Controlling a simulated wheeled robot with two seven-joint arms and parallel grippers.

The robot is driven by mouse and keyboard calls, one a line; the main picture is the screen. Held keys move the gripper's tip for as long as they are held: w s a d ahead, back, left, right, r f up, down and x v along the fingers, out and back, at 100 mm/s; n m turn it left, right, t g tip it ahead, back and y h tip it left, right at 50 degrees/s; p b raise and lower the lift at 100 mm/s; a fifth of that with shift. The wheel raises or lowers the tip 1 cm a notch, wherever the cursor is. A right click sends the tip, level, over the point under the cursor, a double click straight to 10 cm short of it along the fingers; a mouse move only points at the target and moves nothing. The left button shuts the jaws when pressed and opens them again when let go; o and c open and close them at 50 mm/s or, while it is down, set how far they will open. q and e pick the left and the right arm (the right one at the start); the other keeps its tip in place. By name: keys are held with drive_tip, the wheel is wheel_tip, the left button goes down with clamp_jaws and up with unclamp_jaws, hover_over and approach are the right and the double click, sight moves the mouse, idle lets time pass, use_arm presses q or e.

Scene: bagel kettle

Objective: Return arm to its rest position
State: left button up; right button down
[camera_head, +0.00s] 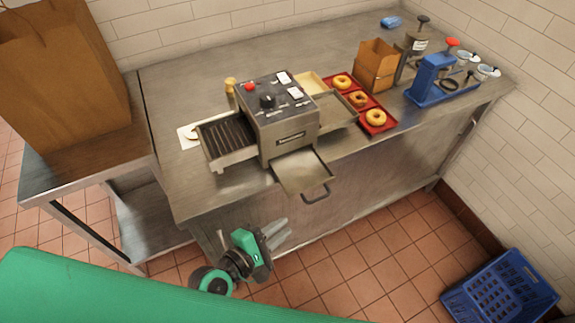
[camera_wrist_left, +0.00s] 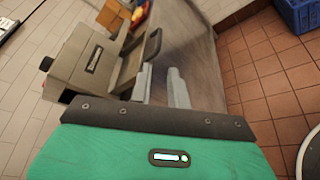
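My left gripper (camera_head: 281,233) is in front of the steel counter, below its front edge, with its arm coming in low in the head view. Its two grey fingers (camera_wrist_left: 161,86) stand apart with nothing between them in the left wrist view, so it is open and empty. It is clear of the grey bagel machine (camera_head: 287,122), whose front tray (camera_head: 300,172) with a dark handle sticks out above and beyond it. The machine also shows in the left wrist view (camera_wrist_left: 82,62). My right gripper is not in view.
A red tray (camera_head: 390,123) with bagels (camera_head: 358,99) sits right of the machine. A cardboard box (camera_head: 376,66) and a blue device (camera_head: 432,77) stand further right. A paper bag (camera_head: 62,75) is at left. A blue crate (camera_head: 500,291) is on the tiled floor.

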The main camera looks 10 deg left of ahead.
use_arm(q)
drive_tip(key=s+a+f+m+g+y, duration=0.2)
drive_tip(key=f+m, duration=0.1)
drive_tip(key=f, duration=0.9)
drive_tip(key=s+a+f+m+g+y, duration=0.1)
drive_tip(key=s+a+f+m+g, duration=0.15)
drive_tip(key=f, duration=0.95)
drive_tip(key=s+a+f+m+g+y, duration=0.15)
drive_tip(key=f+m, duration=0.25)
drive_tip(key=f, duration=0.7)
drive_tip(key=s+a+f+m+g+y, duration=0.2)
drive_tip(key=s+a+f+m, duration=0.3)
drive_tip(key=s+f, duration=0.5)
drive_tip(key=s+a+f+m+g+y, duration=0.2)
drive_tip(key=s+a+f+m, duration=0.4)
drive_tip(key=s+f, duration=0.4)
drive_tip(key=s+a+g, duration=0.1)
drive_tip(key=s, duration=0.3)
drive_tip(key=shift+a+f+g, duration=0.2)
drive_tip(key=shift+a+g, duration=0.05)
drive_tip(key=shift+g, duration=0.15)
